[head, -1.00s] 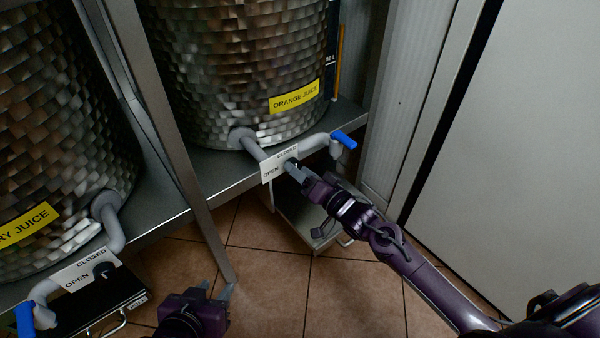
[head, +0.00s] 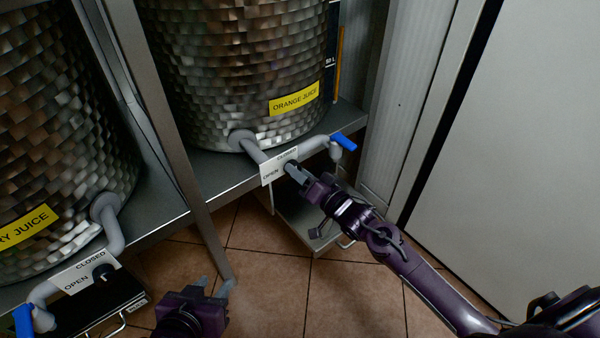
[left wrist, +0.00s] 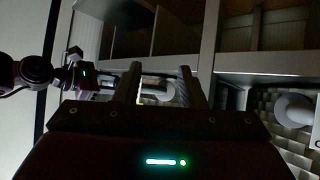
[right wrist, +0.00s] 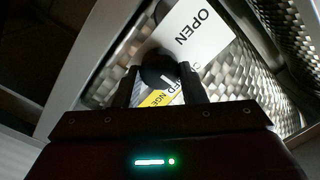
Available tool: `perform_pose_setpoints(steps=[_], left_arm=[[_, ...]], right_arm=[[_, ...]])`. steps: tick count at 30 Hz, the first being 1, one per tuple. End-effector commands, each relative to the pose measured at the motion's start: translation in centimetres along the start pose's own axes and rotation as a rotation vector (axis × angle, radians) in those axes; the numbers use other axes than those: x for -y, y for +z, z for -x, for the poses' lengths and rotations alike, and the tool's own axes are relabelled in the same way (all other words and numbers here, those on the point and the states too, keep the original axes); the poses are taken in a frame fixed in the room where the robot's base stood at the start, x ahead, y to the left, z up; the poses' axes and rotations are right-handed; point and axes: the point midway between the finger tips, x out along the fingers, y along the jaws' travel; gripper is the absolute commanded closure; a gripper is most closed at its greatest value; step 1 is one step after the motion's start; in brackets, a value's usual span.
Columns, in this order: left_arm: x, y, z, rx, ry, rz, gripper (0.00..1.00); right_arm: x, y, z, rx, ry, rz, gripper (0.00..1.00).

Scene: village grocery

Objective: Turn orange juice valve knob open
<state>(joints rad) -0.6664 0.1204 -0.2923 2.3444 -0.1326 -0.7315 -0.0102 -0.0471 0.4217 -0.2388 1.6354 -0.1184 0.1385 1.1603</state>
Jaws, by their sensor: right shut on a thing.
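The orange juice tank (head: 235,75), a dimpled metal drum with a yellow ORANGE JUICE label, stands on a metal shelf. Its grey pipe carries a white OPEN/CLOSED plate (head: 270,172) with a dark round valve knob (head: 289,166). My right gripper (head: 294,172) is shut on this knob. In the right wrist view the black knob (right wrist: 160,68) sits between both fingers, a white mark on it, with the OPEN word above right; CLOSED is partly hidden. My left gripper (head: 215,287) is open and empty, low over the floor.
A blue-handled spout (head: 343,141) is right of the knob. Another tank (head: 50,110) with its own OPEN/CLOSED plate (head: 85,273) and blue handle (head: 24,320) is at left. A shelf post (head: 185,140) stands between the tanks. Tiled floor (head: 265,290) is clear between my arms.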

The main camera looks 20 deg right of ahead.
Motion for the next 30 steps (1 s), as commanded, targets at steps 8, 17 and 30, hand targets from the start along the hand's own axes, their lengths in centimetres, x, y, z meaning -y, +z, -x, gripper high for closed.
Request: perform_pose_setpoints(steps=[8,17,30], left_arm=[[-0.6,5.8,0.9,0.249,0.013,0.010,0.64],[0.1,8.9,2.8,0.463,-0.005,0.023,0.64],[2.6,9.8,5.3,0.650,-0.067,0.060,0.64]], right_arm=[[0.1,-0.1,0.0,0.003,0.004,0.075,0.86],[0.3,-0.2,0.0,0.012,0.011,0.259,0.86],[0.4,-0.2,0.0,0.029,0.029,0.680,0.86]])
